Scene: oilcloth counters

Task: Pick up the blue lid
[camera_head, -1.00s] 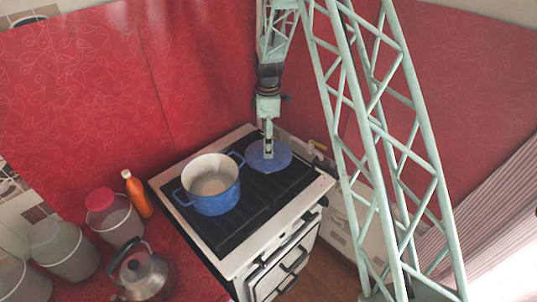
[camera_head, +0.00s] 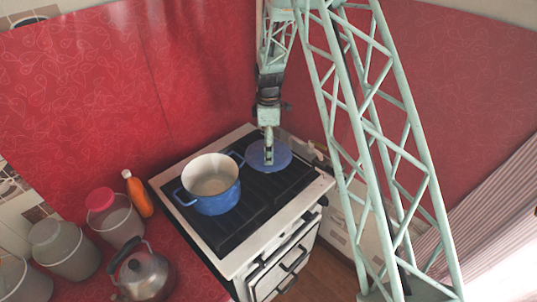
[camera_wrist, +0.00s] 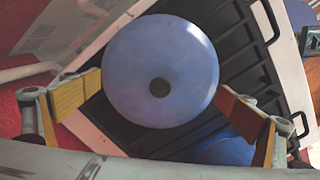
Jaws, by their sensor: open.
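The blue lid (camera_head: 281,156) is a round disc lying on the black stove top, behind and right of the blue pot. It fills the middle of the wrist view (camera_wrist: 180,60), with a dark round knob (camera_wrist: 159,87) at its centre. My gripper (camera_head: 269,162) points down over the lid. In the wrist view its orange-padded fingers (camera_wrist: 160,98) are spread wide, one on each side of the lid, with nothing held. Whether the fingertips touch the lid's rim is unclear.
The blue pot (camera_head: 212,205), open and white inside, stands left of the lid. The stove (camera_head: 235,262) has a pale rim. A kettle (camera_head: 143,274), an orange bottle (camera_head: 138,195) and several canisters stand at left. A red wall is close behind.

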